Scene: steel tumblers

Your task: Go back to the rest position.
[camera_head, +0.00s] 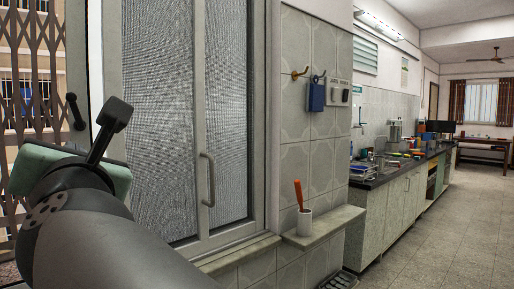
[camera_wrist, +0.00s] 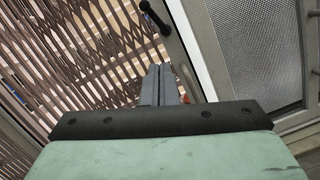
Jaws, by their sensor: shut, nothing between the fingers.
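My gripper (camera_head: 117,110) shows at the left of the head view, at the end of my raised arm, with its green hand body behind it. In the wrist view my gripper (camera_wrist: 160,71) points away from the camera, its two grey fingers pressed together with nothing between them. It is in front of the folding lattice gate and the white door frame. I cannot make out any contact with either. No steel tumbler can be told for certain in either view.
The mesh door (camera_head: 150,130) with its pull handle (camera_head: 208,179) stands right of my gripper. A black lever (camera_head: 75,111) is close by; it also shows in the wrist view (camera_wrist: 154,17). A ledge (camera_head: 325,224) holds a cup (camera_head: 304,222). A cluttered counter (camera_head: 372,183) runs along the wall beside open floor.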

